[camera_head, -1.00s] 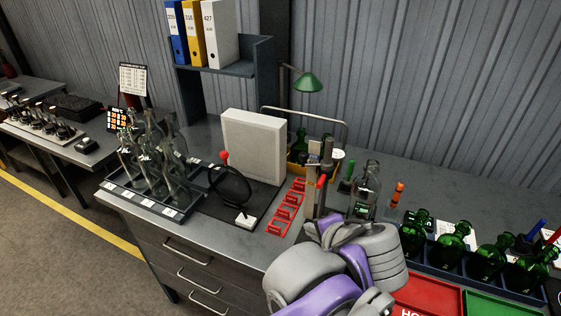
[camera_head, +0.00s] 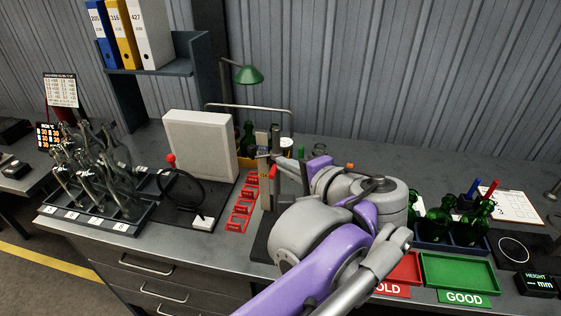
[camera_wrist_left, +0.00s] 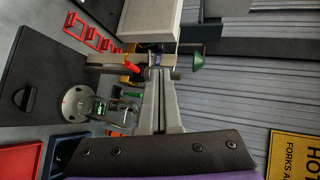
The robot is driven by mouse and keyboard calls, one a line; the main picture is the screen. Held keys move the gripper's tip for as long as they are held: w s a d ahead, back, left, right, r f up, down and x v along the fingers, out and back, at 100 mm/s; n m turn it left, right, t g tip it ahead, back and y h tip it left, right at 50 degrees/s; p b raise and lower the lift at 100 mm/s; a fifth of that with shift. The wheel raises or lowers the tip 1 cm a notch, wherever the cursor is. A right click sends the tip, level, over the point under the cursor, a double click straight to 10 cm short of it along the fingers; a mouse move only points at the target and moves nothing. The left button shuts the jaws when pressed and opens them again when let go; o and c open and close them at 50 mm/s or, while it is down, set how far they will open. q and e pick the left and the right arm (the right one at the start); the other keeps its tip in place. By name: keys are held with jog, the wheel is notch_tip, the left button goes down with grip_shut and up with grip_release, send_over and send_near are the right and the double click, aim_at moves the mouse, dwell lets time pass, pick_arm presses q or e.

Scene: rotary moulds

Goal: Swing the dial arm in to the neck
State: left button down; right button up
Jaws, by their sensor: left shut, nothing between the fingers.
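A clear bottle (camera_wrist_left: 118,115) on a round base (camera_wrist_left: 76,103) shows in the left wrist view. The right gripper is out of view.
Clear bottles (camera_head: 100,170) stand in a tray at left. A white panel (camera_head: 200,145), a ring lens (camera_head: 180,190) and red racks (camera_head: 240,208) lie between. Green bottles (camera_head: 470,220) and a green GOOD tray (camera_head: 458,271) are at right.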

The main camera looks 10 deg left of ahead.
aim_at(254, 150)
pick_arm(q)
jog(key=x, duration=1.2)
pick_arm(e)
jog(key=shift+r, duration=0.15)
